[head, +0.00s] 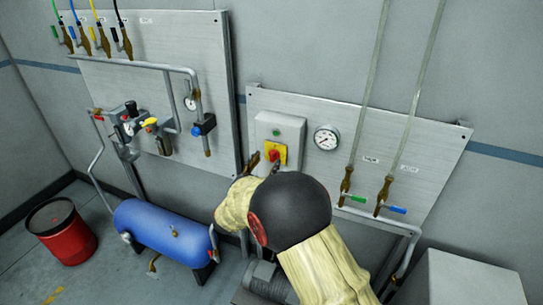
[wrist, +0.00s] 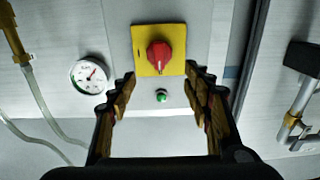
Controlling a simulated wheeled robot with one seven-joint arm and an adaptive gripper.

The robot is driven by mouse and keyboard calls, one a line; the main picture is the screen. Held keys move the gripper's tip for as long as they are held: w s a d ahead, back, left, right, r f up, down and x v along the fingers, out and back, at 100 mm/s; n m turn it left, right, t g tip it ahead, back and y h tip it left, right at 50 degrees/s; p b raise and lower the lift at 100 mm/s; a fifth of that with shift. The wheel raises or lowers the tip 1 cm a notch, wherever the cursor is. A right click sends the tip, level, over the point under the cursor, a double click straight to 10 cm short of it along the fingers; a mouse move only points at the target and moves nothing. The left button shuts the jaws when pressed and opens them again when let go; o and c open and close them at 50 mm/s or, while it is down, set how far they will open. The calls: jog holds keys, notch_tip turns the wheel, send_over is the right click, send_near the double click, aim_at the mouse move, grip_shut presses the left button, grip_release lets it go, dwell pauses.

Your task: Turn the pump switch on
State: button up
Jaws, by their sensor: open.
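The pump switch is a red rotary knob (head: 273,154) on a yellow plate, on a grey box fixed to the right wall panel. In the wrist view the red knob (wrist: 158,53) shows on its yellow plate (wrist: 177,38), beyond the fingertips; its label is too small to read. My gripper (wrist: 160,79) is open and empty, with one finger on each side of the space before the switch. It looks apart from the knob. In the head view my gripper (head: 265,163) is close to the switch, partly hidden by my arm.
A green light (head: 276,131) is on the switch box, and a round gauge (head: 326,138) is beside it. Green-handled (head: 356,199) and blue-handled (head: 396,209) valves hang at right. A blue tank (head: 160,230) and red drum (head: 66,236) stand at left.

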aim_at(272, 155)
jog(key=shift+b+x, duration=0.35)
jog(key=shift+x, duration=2.35)
jog(key=c, duration=0.3)
jog(key=shift+f, duration=0.1)
jog(key=c, duration=0.9)
